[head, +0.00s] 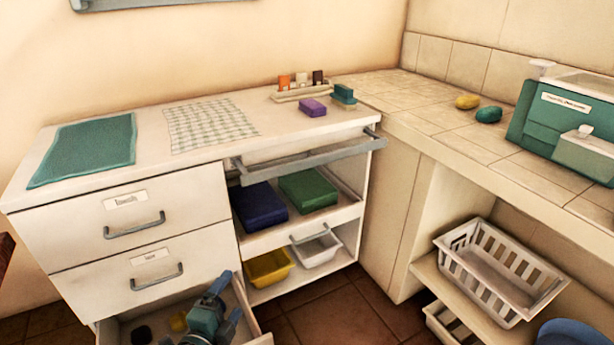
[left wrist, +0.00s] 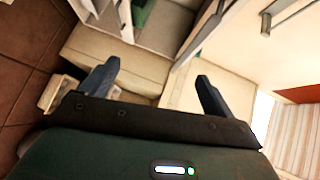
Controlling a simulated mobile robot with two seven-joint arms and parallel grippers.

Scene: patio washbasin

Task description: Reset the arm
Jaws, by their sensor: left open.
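My left gripper (head: 226,300) shows at the bottom of the head view, in front of the open bottom drawer (head: 255,318) of the white cabinet. Its fingers are apart with nothing between them. In the left wrist view the two dark blue fingers (left wrist: 155,88) are spread wide, with pale cabinet surfaces beyond them. Whether the gripper is inside the drawer or above it is hard to tell. A dark item (head: 141,334) and a yellow item (head: 178,321) lie in the drawer, partly hidden by the gripper. My right gripper is not in view.
Two closed drawers are above, with a handle (head: 135,226) on the upper one. A grey rail (head: 310,156) juts from the cabinet's open side. A white basket (head: 500,270) stands under the tiled counter at right.

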